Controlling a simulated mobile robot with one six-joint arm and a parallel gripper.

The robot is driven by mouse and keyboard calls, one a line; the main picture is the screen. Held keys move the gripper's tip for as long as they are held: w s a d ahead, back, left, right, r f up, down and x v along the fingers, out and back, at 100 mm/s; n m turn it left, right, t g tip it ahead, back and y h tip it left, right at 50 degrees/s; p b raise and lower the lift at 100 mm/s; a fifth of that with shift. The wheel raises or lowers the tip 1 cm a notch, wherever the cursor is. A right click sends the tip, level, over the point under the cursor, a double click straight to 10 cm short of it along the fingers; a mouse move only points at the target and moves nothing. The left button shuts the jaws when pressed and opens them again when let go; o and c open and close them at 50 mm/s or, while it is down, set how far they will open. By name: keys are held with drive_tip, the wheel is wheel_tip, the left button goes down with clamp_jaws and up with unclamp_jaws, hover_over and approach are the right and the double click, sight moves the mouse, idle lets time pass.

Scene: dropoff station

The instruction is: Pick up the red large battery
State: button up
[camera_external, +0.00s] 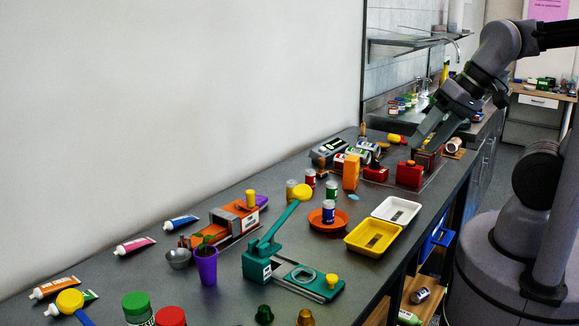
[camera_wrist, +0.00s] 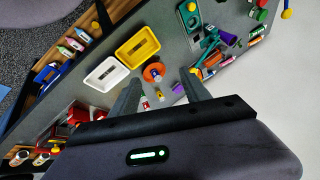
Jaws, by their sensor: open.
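A small upright red cylinder with a white band (camera_external: 310,178), which looks like a red battery, stands on the counter behind the orange plate. Another red cylinder (camera_external: 339,161) lies beside the dark grey device; I cannot tell which is the large battery. In the wrist view a small red-and-white cylinder (camera_wrist: 145,103) shows between my fingers, well beyond them. My gripper (camera_external: 427,144) is open and empty, above the red blocks at the far part of the counter. Its two fingers also show in the wrist view (camera_wrist: 160,78).
An orange plate (camera_external: 315,222) holds a blue-and-white cylinder (camera_external: 328,211). A yellow tray (camera_external: 352,244) and white tray (camera_external: 379,212) lie along the front edge. An orange upright block (camera_external: 351,172) and red blocks (camera_external: 409,176) stand nearby. A teal device (camera_external: 257,266) occupies the near counter.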

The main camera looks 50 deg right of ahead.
drive_tip(key=w+d+r+n+p, duration=0.2)
drive_tip(key=w+d+r, duration=0.15)
drive_tip(key=w, duration=0.65)
drive_tip(key=n+g+h+p, duration=0.1)
drive_tip(key=n+p, duration=0.2)
drive_tip(key=n, duration=0.2)
hover_over(313, 171)
drive_tip(key=s, duration=0.6)
wheel_tip(313, 171, down, 12)
drive_tip(key=shift+g, duration=0.3)
drive_tip(key=b+x, duration=0.1)
drive_tip(key=x, duration=0.3)
drive_tip(key=d+b+x, duration=0.1)
drive_tip(key=x, duration=0.3)
drive_tip(key=b+x, duration=0.1)
drive_tip(key=x, duration=0.3)
drive_tip(key=shift+d+f+b, duration=0.15)
drive_tip(key=shift+d+b, duration=0.1)
drive_tip(key=shift+b, duration=0.05)
drive_tip(key=x, duration=0.2)
drive_tip(key=b+x, duration=0.1)
drive_tip(key=x, duration=0.1)
drive_tip(key=b+x, duration=0.1)
drive_tip(key=x, duration=0.1)
drive_tip(key=shift+w, duration=0.3)
clamp_jaws()
